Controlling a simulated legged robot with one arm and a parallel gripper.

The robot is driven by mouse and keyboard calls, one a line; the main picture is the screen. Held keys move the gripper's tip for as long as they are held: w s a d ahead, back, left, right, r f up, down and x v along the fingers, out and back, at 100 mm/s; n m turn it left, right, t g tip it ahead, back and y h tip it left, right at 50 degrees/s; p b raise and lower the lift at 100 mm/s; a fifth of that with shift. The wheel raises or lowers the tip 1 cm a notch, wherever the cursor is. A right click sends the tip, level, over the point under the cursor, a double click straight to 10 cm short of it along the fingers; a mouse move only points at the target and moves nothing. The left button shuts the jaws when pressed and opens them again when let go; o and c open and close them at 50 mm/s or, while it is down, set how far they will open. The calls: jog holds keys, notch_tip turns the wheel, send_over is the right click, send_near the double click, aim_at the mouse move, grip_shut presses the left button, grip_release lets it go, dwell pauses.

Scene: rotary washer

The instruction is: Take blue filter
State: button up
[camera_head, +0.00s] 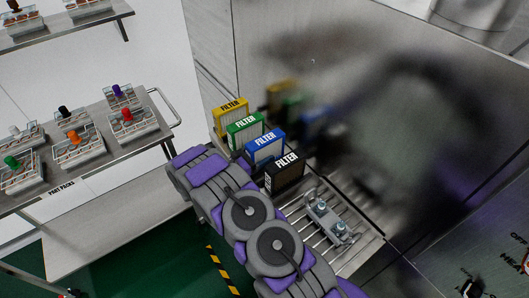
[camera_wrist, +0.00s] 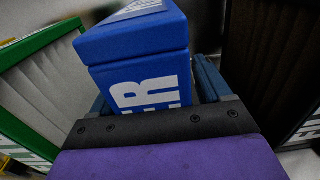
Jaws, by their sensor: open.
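The blue filter (camera_head: 265,147) stands upright in a row on the rack, between the green filter (camera_head: 245,128) and the black filter (camera_head: 285,170). A yellow filter (camera_head: 231,109) stands at the far end. In the wrist view the blue filter (camera_wrist: 140,62) fills the middle, its white lettering facing me. My gripper (camera_wrist: 155,95) is open, with one finger on each side of the blue filter. I cannot tell whether the fingers touch it. In the head view my purple and grey arm runs along the left of the rack and the gripper is hidden.
The green filter (camera_wrist: 40,90) and the black filter (camera_wrist: 275,70) stand close on either side. A grey metal fitting (camera_head: 326,220) lies on the slatted rack (camera_head: 350,245). A reflective metal wall (camera_head: 330,60) rises behind. A cart (camera_head: 100,150) with part packs stands left.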

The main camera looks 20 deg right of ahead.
jog(key=shift+a+r, duration=0.1)
jog(key=shift+a, duration=0.65)
jog(key=shift+c, duration=1.3)
jog(key=shift+a, duration=0.3)
jog(key=c, duration=0.3)
jog(key=shift+d, duration=0.75)
jog(key=c, duration=0.4)
jog(key=shift+d, duration=0.15)
jog(key=shift+c, duration=1.2)
